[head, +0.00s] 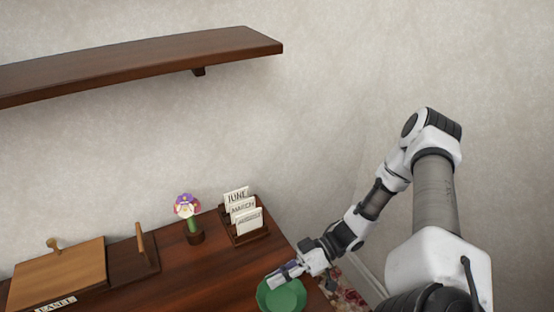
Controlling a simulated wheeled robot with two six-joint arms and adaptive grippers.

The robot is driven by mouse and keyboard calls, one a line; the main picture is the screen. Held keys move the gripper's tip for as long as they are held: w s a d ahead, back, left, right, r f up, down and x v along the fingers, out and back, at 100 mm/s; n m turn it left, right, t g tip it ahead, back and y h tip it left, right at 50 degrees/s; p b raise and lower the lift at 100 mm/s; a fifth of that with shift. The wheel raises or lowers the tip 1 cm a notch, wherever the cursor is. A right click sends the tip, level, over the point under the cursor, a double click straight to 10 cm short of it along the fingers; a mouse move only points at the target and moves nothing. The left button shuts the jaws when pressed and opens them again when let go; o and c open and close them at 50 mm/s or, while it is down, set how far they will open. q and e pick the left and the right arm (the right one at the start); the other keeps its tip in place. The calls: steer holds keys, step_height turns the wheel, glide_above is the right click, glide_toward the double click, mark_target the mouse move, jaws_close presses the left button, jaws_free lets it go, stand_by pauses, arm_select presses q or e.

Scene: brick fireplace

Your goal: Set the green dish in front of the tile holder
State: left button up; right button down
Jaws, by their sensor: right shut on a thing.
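The green dish (284,296) is at the bottom of the head view, at the right end of the dark wooden surface. My right gripper (281,277) is shut on the dish at its far rim. Whether the dish touches the surface is hard to tell. The tile holder (246,234) is a dark wooden rack with white month tiles, standing farther back near the wall. The dish is nearer to me than the holder and a little to its right. My left gripper is not in view.
A small flower figure (189,212) stands left of the tile holder. A wooden box with a knobbed lid (60,273) is at the left. A wall shelf (140,62) hangs above. The wooden surface (205,277) is bare in front of the holder. Its right edge is close to the dish.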

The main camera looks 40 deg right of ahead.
steer(key=c, duration=1.5)
jaws_free()
steer(key=shift+c, duration=0.2)
steer(key=shift+d+r+p, duration=0.3)
steer(key=shift+r+p, duration=0.1)
steer(key=shift+p, duration=0.05)
steer(key=p+v, duration=0.4)
steer(key=v, duration=0.2)
steer(key=shift+r, duration=0.2)
steer(key=v, duration=0.1)
steer(key=p+v, duration=0.1)
steer(key=v, duration=0.1)
steer(key=f+p+v, duration=0.1)
steer(key=v, duration=0.1)
steer(key=shift+s+d, duration=0.1)
steer(key=shift+d, duration=0.15)
